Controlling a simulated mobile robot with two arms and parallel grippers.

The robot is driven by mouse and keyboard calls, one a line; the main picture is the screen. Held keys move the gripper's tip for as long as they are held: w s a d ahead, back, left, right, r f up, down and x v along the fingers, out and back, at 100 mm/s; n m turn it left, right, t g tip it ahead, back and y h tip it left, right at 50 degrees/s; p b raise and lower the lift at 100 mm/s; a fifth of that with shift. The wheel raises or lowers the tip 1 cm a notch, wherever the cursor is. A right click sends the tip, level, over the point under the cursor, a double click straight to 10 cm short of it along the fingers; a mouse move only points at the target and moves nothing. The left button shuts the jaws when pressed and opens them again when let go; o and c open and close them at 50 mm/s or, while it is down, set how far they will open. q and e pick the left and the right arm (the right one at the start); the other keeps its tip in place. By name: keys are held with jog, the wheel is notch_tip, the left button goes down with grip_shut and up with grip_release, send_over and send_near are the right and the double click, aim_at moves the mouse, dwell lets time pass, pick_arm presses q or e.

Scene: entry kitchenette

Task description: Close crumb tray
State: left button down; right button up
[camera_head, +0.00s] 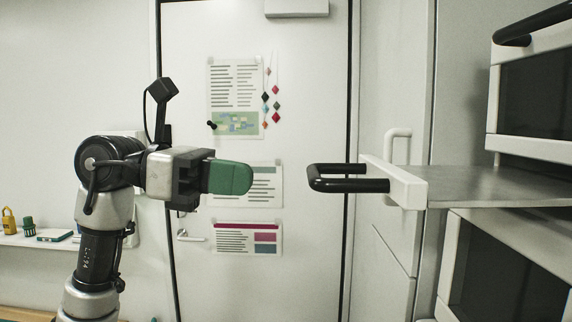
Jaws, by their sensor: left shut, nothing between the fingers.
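The crumb tray (482,187) is a flat metal sheet sticking out to the left between two white appliances at the right. It has a white front bar (393,182) with a black U-shaped handle (340,184) pointing left. My left gripper (231,177) has green fingertips and is shut and empty. It points right toward the handle, at about its height, with a clear gap between them in the picture. My right gripper is not in view.
A white appliance with a dark window (540,95) is above the tray, and another (508,272) is below it. Behind is a white door (300,120) with several posters. A shelf (40,241) at the left holds small items, including a yellow padlock (9,221).

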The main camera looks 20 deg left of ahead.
pick_arm(q)
jog(key=p+x, duration=0.2)
jog(key=x, duration=0.4)
jog(key=shift+d+r, duration=0.25)
jog(key=shift+r, duration=0.3)
jog(key=shift+w, duration=0.15)
